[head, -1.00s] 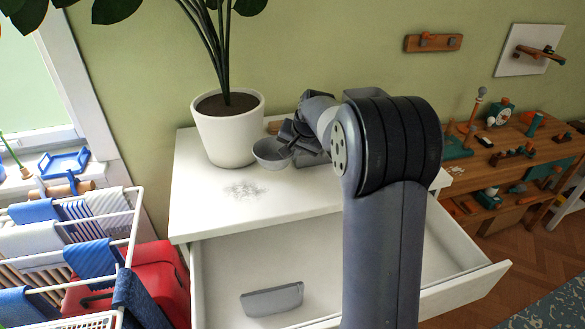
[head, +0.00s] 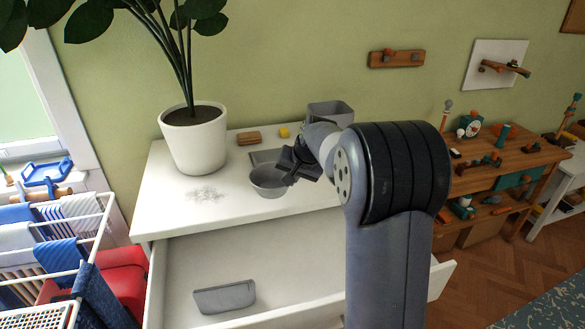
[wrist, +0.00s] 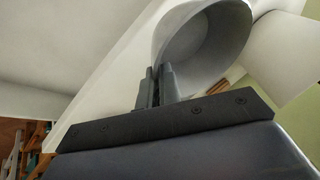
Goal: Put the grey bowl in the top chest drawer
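The grey bowl (head: 269,182) is over the white chest top (head: 165,205), near its front edge, in the head view. How far it is above the surface is hard to tell. My gripper (head: 291,172) is at the bowl's right side. In the wrist view the two fingers (wrist: 157,88) are close together on the bowl's rim, with the bowl's hollow (wrist: 205,40) beyond them. The top chest drawer (head: 190,265) is pulled open below. It holds a grey case (head: 224,297) at its left. My arm hides part of the drawer's right side.
A potted plant (head: 195,140) stands at the back left of the chest. A brown block (head: 249,138), a yellow block (head: 284,132) and a grey bin (head: 330,112) are along its back. A drying rack (head: 85,255) stands left. The drawer is otherwise clear where visible.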

